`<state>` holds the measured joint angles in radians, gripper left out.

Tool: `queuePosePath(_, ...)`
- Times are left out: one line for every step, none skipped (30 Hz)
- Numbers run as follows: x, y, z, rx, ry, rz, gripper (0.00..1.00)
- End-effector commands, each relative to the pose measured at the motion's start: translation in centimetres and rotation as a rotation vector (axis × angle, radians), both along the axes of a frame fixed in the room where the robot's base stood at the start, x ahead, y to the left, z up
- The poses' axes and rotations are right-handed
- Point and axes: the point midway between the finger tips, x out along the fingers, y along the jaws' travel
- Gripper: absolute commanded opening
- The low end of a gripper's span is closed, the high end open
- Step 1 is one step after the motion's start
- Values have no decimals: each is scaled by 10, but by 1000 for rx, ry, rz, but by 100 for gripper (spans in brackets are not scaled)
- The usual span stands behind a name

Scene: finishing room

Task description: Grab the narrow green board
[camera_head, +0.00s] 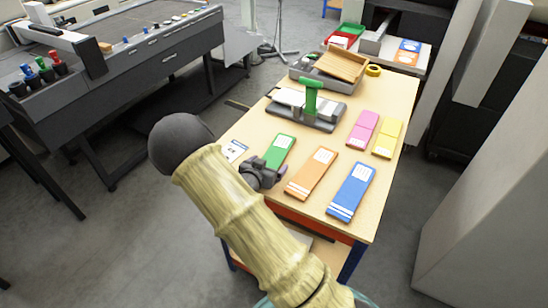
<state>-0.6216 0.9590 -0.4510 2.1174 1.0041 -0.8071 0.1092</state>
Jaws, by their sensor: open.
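My gripper (266,171) is dark grey and open at the near end of the green board. It covers part of that end, so I cannot tell whether the fingers touch the board or straddle it. Nothing shows held in the jaws.
On the table (325,217), an orange board (311,173) and a blue board (350,192) lie right of my gripper. Pink (363,128) and yellow (387,137) boards lie farther back. A grey device with a green handle (311,95) stands behind the green board.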

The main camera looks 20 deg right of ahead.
Motion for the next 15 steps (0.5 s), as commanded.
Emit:
queuePosePath(0, 0, 0, 0, 0, 1, 89)
queuePosePath(0, 2, 0, 0, 0, 2, 89)
queuePosePath(0, 2, 0, 0, 0, 2, 85)
queuePosePath(0, 2, 0, 0, 0, 2, 79)
queuePosePath(0, 2, 0, 0, 0, 2, 73)
queuePosePath(0, 2, 0, 0, 0, 3, 66)
queuePosePath(0, 3, 0, 0, 0, 4, 60)
queuePosePath(0, 3, 0, 0, 0, 4, 54)
queuePosePath(0, 3, 0, 0, 0, 4, 46)
queuePosePath(0, 3, 0, 0, 0, 4, 40)
queuePosePath(0, 3, 0, 0, 0, 4, 40)
queuePosePath(0, 3, 0, 0, 0, 4, 40)
queuePosePath(0, 3, 0, 0, 0, 4, 40)
queuePosePath(0, 3, 0, 0, 0, 4, 40)
queuePosePath(0, 3, 0, 0, 0, 4, 40)
